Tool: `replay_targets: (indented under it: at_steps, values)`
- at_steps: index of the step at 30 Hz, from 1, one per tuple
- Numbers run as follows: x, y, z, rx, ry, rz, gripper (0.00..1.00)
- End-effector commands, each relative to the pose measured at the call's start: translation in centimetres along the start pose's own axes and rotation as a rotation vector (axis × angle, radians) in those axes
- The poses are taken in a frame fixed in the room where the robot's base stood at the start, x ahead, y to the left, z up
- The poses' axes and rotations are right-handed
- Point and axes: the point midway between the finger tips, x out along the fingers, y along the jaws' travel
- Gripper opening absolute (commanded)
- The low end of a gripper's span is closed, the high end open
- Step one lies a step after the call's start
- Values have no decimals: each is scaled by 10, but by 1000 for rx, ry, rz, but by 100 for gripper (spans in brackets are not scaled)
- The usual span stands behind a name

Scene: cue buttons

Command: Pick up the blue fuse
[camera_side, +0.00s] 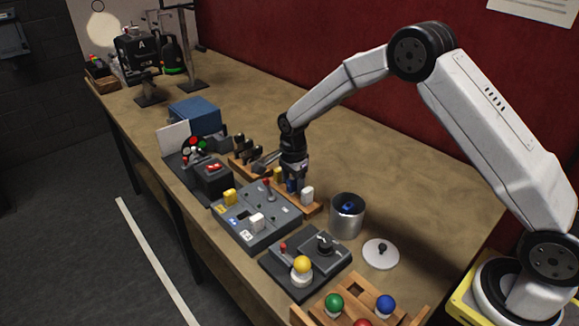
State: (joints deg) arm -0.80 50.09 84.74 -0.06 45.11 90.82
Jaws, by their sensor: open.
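A small blue fuse (292,186) stands in the wooden rack (313,209), between a yellow fuse (278,175) and a white fuse (307,195). My gripper (293,178) points straight down right at the blue fuse, with its jaws open. The fingers partly hide the fuse, and I cannot tell whether they touch it.
A metal can (346,226) with something blue inside stands right of the rack, near a white lid (381,254). A dark joystick base (325,262) with a yellow ball and a wooden tray (347,287) of coloured balls are nearer.

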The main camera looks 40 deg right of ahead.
Motion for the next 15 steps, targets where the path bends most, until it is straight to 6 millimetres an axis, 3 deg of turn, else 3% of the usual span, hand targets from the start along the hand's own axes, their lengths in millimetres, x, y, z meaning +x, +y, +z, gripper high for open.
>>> replay_targets:
  at_steps: [12,13,15]
  values:
    - [0,0,0,0,0,0,68]
    - [0,0,0,0,0,0,64]
    - [0,0,0,0,0,0,42]
